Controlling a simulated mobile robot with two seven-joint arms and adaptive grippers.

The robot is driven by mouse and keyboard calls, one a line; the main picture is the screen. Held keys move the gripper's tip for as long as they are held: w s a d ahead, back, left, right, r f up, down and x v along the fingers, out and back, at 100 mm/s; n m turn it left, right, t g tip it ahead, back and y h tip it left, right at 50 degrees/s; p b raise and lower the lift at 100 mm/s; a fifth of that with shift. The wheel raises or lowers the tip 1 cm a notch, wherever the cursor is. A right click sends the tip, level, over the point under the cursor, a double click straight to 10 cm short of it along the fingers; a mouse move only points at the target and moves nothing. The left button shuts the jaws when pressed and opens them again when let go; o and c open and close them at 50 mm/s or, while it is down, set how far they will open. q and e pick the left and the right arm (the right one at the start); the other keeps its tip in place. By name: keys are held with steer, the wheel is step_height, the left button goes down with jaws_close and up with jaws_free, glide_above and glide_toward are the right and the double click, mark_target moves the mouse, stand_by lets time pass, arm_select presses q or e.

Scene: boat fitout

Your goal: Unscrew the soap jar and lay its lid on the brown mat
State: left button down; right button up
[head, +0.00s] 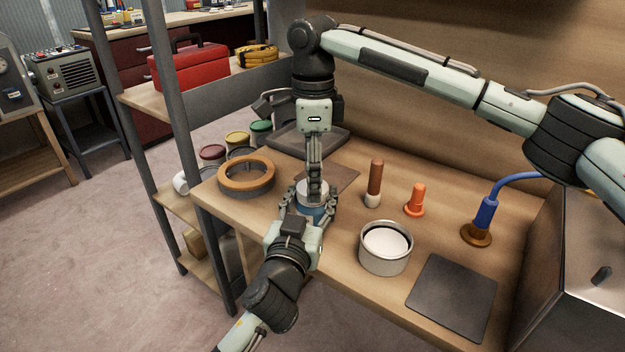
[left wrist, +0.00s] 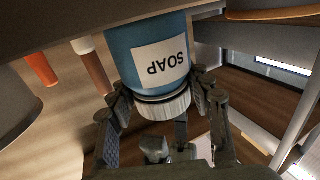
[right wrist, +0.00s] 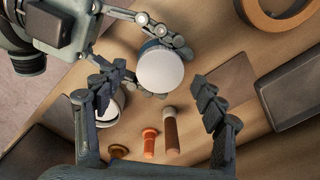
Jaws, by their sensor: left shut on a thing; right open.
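The blue soap jar (head: 313,212) stands upright on the workbench with its white lid (right wrist: 160,69) on top. Its SOAP label shows upside down in the left wrist view (left wrist: 160,62). My left gripper (head: 309,205) is shut around the jar, its fingers on either side. My right gripper (right wrist: 155,90) is open above the lid, pointing down, with its fingers apart and nothing between them that I can see touching. The brown mat (head: 343,177) lies flat and bare just behind the jar, partly hidden by my right gripper; it also shows in the right wrist view (right wrist: 222,82).
An orange-brown ring (head: 247,176) lies left of the jar. A dark tray (head: 286,143) is behind. To the right are a brown-handled tool (head: 375,180), an orange piece (head: 415,198), a round tin (head: 384,258), a dark plate (head: 453,297) and a blue hose stand (head: 484,216).

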arm_select(q)
steer(key=shift+f, duration=0.3)
arm_select(e)
steer(key=shift+r, duration=1.45)
arm_select(q)
steer(key=c, duration=1)
jaws_free()
steer(key=o, duration=0.4)
steer(key=shift+r, duration=0.2)
